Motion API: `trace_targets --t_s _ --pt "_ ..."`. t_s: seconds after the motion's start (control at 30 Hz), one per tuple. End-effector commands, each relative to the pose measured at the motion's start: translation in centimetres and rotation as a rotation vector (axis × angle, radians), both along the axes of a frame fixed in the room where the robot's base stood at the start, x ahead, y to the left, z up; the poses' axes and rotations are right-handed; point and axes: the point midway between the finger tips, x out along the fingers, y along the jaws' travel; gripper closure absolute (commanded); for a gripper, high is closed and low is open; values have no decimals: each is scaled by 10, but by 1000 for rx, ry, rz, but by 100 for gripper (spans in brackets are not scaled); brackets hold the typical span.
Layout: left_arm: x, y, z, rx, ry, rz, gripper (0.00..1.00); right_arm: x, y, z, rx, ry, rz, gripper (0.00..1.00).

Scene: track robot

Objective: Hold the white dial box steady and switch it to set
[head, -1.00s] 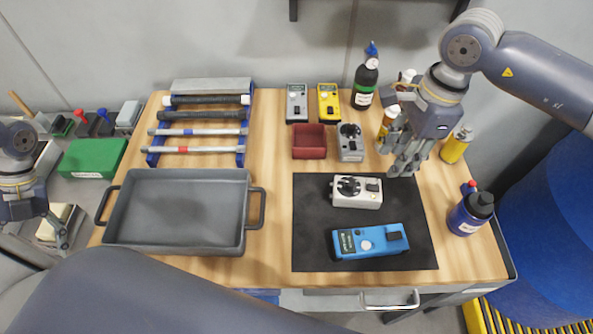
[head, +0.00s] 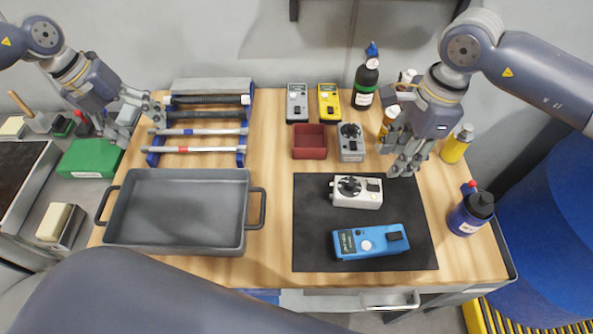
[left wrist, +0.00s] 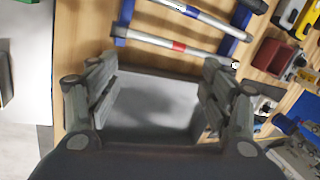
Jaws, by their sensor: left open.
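The white dial box (head: 357,191) lies on the black mat (head: 312,230), with a black dial on its top left and a small display on the right. Its dial setting is too small to read. My left gripper (head: 141,119) is open and empty over the left side of the table, by the tool rack and far from the box. It also shows in the left wrist view (left wrist: 159,75), fingers wide apart above the grey tray. My right gripper (head: 394,158) hangs just behind and right of the box, apart from it; whether its fingers are open is unclear.
A blue meter (head: 370,241) lies in front of the box on the mat. Behind are a grey dial box (head: 350,143), a red bin (head: 309,141) and several bottles. A grey tray (head: 180,243) and a tool rack (head: 240,158) fill the left side.

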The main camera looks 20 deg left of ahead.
Motion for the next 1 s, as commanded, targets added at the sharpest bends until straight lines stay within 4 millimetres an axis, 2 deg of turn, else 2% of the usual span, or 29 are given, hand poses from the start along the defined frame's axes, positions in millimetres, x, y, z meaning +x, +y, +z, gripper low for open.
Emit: trace_targets --t_s 0.03,0.23,0.37,0.5,0.73,1.0 --pt "11 -22 -6 -47 -63 -98 27 0 0 0 0 0 0 67" --pt "48 -97 -7 -156 -363 -464 27 0 0 0 0 0 0 67" --pt "69 -142 4 -196 -595 -662 27 0 0 0 0 0 0 67" --pt "88 -185 25 -201 -869 -837 27 0 0 0 0 0 0 67" --pt "112 -238 74 -114 -1339 -1018 27 0 0 0 0 0 0 67" --pt "125 -266 127 96 -1767 -1066 27 0 0 0 0 0 0 67"
